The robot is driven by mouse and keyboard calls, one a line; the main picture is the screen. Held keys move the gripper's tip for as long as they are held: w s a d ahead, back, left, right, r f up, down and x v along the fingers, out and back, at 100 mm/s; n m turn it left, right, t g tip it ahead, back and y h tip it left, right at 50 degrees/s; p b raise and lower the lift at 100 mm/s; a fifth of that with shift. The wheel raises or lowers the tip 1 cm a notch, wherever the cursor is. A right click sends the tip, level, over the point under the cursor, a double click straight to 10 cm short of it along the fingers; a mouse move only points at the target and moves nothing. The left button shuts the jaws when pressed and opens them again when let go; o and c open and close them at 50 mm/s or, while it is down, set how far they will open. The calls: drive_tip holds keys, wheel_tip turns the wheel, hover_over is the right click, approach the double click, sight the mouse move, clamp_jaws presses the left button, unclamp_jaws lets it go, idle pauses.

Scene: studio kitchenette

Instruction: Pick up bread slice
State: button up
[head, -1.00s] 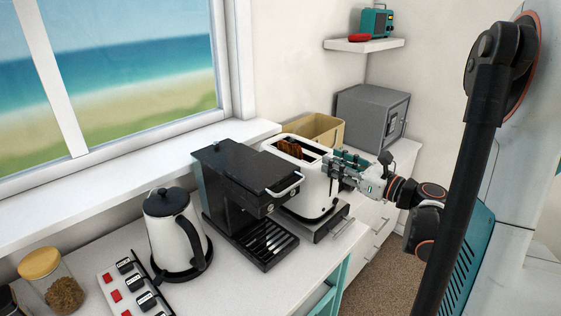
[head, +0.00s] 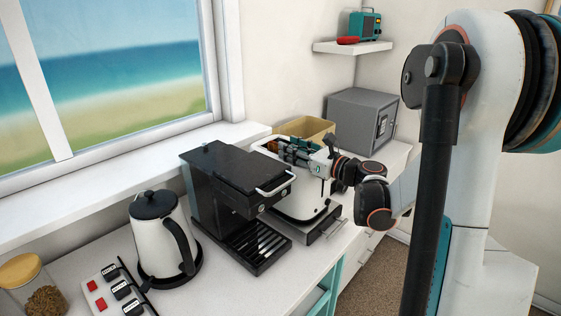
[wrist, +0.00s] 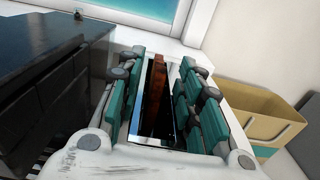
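The bread slice (wrist: 159,82) is a brown strip seen edge-on in a slot of the toaster. In the wrist view it lies between my two teal-padded fingers. The toaster (head: 304,196) is white with a dark top opening and stands on the counter right of the coffee machine. My gripper (head: 294,152) is over the toaster's top in the head view and hides most of the bread there. It also shows in the wrist view (wrist: 160,98), with its fingers apart on either side of the slot. I cannot tell whether a finger touches the slice.
A black coffee machine (head: 227,187) stands close on the toaster's left. A tan box (head: 312,127) is behind the toaster, and a grey safe (head: 357,118) is to its right. A white kettle (head: 160,240) stands farther left. The window sill runs behind.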

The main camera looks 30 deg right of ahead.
clamp_jaws()
drive_tip(key=shift+r, duration=0.2)
